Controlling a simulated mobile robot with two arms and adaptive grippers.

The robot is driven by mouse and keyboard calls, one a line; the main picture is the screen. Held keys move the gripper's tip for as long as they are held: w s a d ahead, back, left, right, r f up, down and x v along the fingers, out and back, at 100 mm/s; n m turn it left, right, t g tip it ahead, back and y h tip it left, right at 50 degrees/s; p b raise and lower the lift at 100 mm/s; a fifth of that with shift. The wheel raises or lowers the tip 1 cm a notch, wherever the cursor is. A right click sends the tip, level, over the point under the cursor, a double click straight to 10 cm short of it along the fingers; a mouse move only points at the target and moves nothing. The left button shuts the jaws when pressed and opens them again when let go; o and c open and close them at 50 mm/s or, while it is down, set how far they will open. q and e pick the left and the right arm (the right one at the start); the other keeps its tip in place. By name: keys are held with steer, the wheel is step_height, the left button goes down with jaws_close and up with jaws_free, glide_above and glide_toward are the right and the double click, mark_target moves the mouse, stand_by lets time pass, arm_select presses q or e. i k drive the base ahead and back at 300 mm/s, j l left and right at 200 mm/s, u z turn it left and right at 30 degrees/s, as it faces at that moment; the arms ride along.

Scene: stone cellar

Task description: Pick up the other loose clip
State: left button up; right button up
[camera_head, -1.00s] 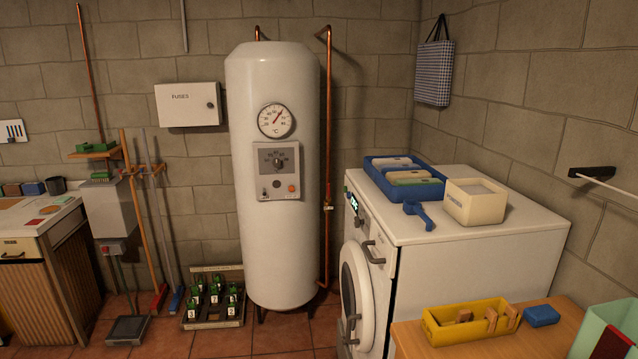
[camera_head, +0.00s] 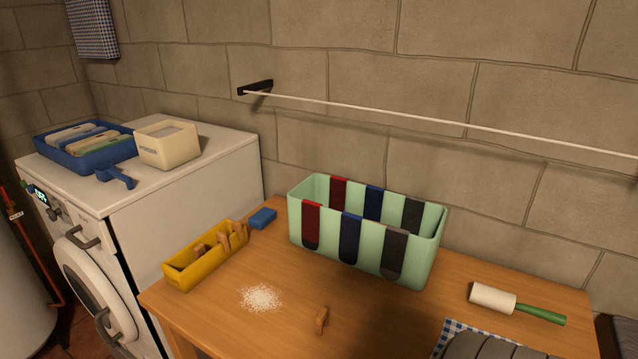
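A loose wooden clip (camera_head: 321,320) lies on the wooden table (camera_head: 290,275) near its front, to the right of a patch of white powder. A yellow box (camera_head: 192,275) at the table's left end holds several wooden clips (camera_head: 232,236); some stand at its right end and others lie inside. Neither of my grippers shows in the head view.
A green bin (camera_head: 325,259) with red, blue and grey socks over its rims stands at the back. White powder (camera_head: 261,298), a blue block (camera_head: 263,219), a lint roller (camera_head: 493,298) and a grey folded item (camera_head: 490,346) are on the table. A washing machine (camera_head: 190,207) stands left.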

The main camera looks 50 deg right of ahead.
mark_target(322, 316)
steer(key=z, duration=1.5)
steer(key=j+z, duration=0.1)
